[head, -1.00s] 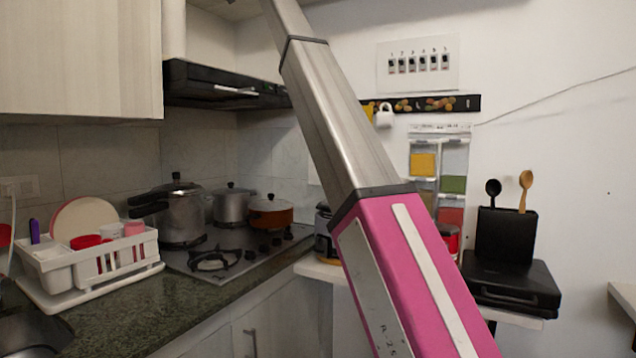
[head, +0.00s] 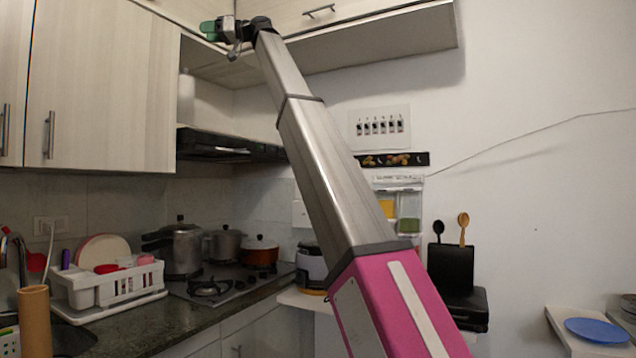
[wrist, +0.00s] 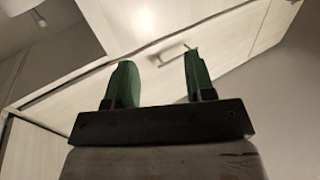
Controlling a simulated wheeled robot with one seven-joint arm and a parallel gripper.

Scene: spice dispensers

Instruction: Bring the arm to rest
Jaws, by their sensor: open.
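My gripper (wrist: 160,82) shows in the wrist view with its two green fingers spread apart and nothing between them. In the head view, my gripper (head: 208,30) is small, at the top, at the end of my raised arm, in front of the upper cabinets. My arm stretches from the bottom middle of the head view up to the top left, with a pink section low down and metal sections above.
Upper cabinets (head: 105,85) and the black range hood (head: 225,146) are near the raised arm. Below are the stove (head: 228,290) with pots, a white dish rack (head: 108,285) and a black case (head: 462,308). The right wall is largely clear.

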